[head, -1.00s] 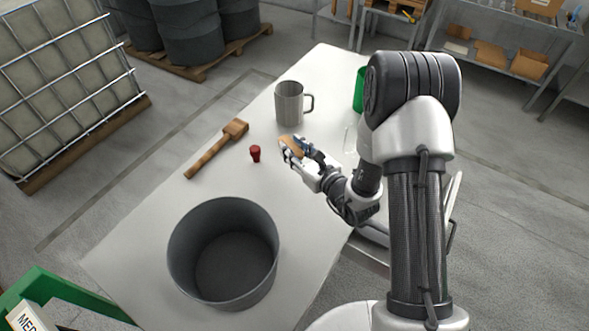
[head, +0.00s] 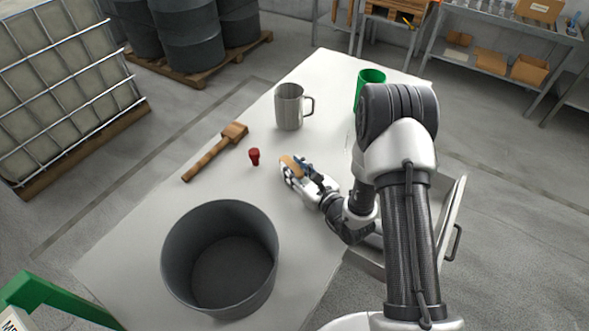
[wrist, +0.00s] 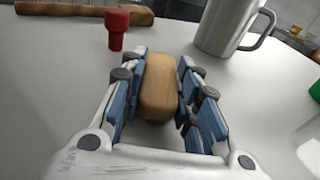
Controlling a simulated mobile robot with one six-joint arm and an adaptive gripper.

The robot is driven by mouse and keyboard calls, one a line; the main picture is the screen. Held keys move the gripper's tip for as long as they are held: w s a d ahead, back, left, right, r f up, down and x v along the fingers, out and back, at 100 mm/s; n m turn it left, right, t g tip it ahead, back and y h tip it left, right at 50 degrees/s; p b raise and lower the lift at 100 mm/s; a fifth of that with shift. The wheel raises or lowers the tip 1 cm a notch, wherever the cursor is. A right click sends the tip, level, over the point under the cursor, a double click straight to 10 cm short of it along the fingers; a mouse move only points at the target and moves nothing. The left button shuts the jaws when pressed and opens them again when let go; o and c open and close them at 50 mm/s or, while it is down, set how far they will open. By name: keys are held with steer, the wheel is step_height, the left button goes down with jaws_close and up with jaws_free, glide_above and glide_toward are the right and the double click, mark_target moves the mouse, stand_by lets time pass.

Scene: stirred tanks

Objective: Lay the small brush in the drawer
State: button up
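The small brush (head: 289,162) shows as a tan wooden block between the fingers of my gripper (head: 294,171), over the middle of the white table. In the wrist view the brush (wrist: 159,88) sits lengthwise between the blue finger pads of my gripper (wrist: 158,88); the fingers are closed around it. Its bristles are hidden, and I cannot tell how high it is above the table. The drawer (head: 452,222) stands pulled out on the table's right side, with a dark handle. My arm hides much of its inside.
A large grey pot (head: 221,258) stands at the table's front. A green container (head: 369,78) is at the back right. The white table (head: 135,250) is clear at front left.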

steer(key=o, duration=0.4)
steer(key=shift+o, duration=0.2)
